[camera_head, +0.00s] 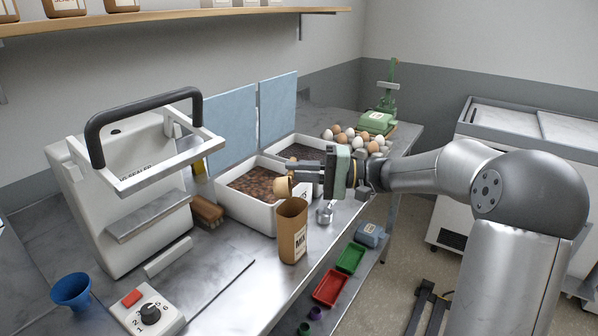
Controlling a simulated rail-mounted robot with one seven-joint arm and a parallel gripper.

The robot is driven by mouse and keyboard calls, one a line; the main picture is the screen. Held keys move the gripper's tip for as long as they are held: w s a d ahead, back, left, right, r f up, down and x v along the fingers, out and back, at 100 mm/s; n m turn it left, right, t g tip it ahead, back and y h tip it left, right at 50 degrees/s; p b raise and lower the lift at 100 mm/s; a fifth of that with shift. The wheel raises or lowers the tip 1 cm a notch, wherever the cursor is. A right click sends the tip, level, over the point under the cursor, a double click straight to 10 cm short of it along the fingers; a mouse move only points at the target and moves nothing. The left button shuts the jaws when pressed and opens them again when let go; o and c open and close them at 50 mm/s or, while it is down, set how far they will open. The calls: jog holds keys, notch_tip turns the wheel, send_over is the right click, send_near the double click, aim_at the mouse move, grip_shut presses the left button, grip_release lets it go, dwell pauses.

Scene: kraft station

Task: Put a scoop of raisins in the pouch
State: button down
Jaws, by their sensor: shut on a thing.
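The pouch (293,238) is an upright brown kraft bag with a pale label, standing at the front edge of the steel bench. My gripper (293,174) reaches in from the right, its fingers pointing left. It is shut on a small tan scoop (283,187), held just above the pouch's mouth at its back left. The scoop looks tilted; its contents cannot be made out. Behind the pouch is a white bin (237,206) of dark brown pieces that look like raisins (255,184). The inside of the pouch is hidden.
A second bin (275,148), eggs (358,137) and a green scale (377,121) stand farther back. A metal scoop (325,212) is right of the pouch. A sealer with a black handle (140,180), a blue funnel (72,290) and a dial box (147,310) are left.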

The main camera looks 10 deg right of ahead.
jog(key=shift+r, duration=0.15)
dwell(0.3)
jog(key=shift+r+p, duration=1.6)
jog(key=shift+r, duration=0.75)
